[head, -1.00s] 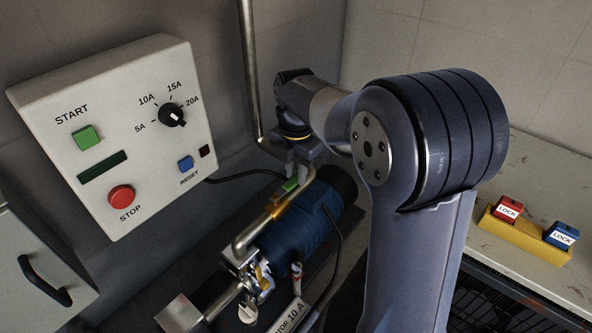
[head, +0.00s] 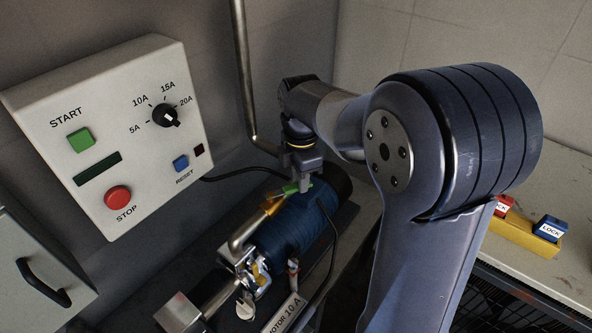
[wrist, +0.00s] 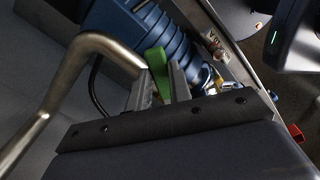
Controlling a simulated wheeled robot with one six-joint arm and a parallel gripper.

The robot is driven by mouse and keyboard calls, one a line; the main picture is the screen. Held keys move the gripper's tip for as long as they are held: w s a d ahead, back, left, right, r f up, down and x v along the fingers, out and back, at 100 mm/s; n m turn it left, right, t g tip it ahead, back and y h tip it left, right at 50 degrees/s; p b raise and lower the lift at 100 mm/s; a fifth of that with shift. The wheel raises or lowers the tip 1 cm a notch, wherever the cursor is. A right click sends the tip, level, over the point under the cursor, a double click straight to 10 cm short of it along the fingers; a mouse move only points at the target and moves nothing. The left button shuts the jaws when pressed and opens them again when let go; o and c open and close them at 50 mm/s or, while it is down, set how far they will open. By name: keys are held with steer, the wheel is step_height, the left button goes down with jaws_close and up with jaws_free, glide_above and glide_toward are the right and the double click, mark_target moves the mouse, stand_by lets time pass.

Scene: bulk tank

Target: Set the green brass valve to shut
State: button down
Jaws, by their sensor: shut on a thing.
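The green valve handle (head: 290,188) sits above the blue motor, at the upper end of a brass valve body (head: 271,207) on a bent steel pipe. My gripper (head: 303,184) is over the handle from above, its fingers down around it. In the wrist view the green handle (wrist: 158,66) lies between the two fingers (wrist: 160,88), and the gripper is shut on it. There the handle stands at an angle to the pipe (wrist: 98,42). The fingers hide part of the handle and the pipe beyond the valve.
A control box (head: 110,135) with START, STOP and a dial is on the wall at left. The blue motor (head: 290,230) lies close under the valve, with a black cable beside it. A yellow holder (head: 520,237) with lock blocks sits on the right bench.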

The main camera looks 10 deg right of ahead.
steer(key=s+a+m+p, duration=0.1)
steer(key=s+m, duration=0.6)
steer(key=m, duration=0.4)
steer(key=shift+a+m, duration=0.35)
steer(key=shift+m, duration=0.05)
stand_by(0.3)
steer(key=c, duration=1.3)
jaws_free()
step_height(320, 180, up, 11)
steer(key=shift+f, duration=0.1)
